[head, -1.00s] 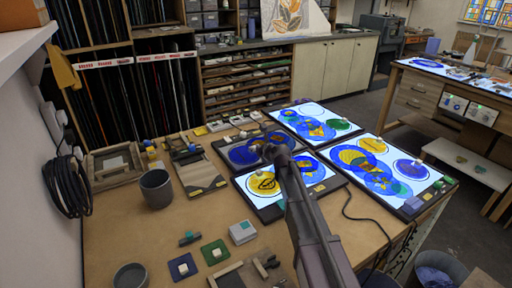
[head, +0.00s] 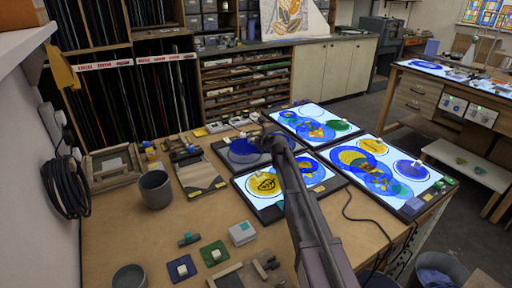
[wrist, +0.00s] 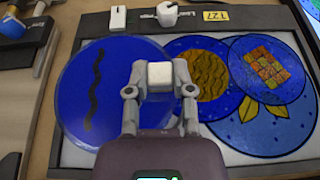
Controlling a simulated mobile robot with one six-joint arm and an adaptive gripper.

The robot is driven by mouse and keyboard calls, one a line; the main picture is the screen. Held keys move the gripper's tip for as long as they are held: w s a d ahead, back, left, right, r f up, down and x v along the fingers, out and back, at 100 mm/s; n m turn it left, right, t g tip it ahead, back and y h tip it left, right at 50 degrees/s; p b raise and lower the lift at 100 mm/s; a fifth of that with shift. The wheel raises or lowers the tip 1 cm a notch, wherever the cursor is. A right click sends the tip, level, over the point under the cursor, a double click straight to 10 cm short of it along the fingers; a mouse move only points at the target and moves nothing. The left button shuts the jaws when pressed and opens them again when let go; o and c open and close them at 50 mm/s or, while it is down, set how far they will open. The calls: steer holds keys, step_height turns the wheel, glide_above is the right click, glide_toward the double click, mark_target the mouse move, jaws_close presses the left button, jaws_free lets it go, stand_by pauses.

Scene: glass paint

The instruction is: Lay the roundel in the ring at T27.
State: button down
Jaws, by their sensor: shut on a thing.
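The dark tray labelled T27 (wrist: 215,15) lies below my gripper in the wrist view. A clear blue roundel with a black wavy line (wrist: 88,90) is over its left part, its left edge overlapping the tray's rim. My gripper (wrist: 160,85) is shut on a white block (wrist: 160,76) at the roundel's right side, which appears to be its handle. I cannot tell whether the roundel touches the tray. No empty ring shows clearly; the roundel and gripper cover that part. In the head view the blue roundel (head: 240,151) is left of my gripper (head: 266,143).
Right of it on T27 are an amber disc (wrist: 208,80), a blue disc with a checked square (wrist: 262,70) and a blue leaf-patterned disc (wrist: 255,134). White blocks (wrist: 118,20) stand on the back rim. Lit panels (head: 375,170) lie to the right. A grey cup (head: 155,190) stands left.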

steer(key=shift+w+f+b, duration=0.5)
steer(key=shift+f+b, duration=0.35)
steer(key=shift+f, duration=0.05)
steer(key=shift+f+b, duration=0.95)
steer(key=shift+f, duration=0.1)
steer(key=shift+c, duration=2.4)
jaws_free()
steer(key=shift+s+r, duration=0.2)
steer(key=shift+r, duration=0.1)
steer(key=p+v, duration=0.4)
steer(key=v, duration=0.5)
steer(key=shift+s+d+r, duration=0.15)
steer(key=shift+s+d, duration=0.1)
steer(key=shift+s, duration=0.05)
steer(key=shift+p+v, duration=0.3)
steer(key=shift+v, duration=0.6)
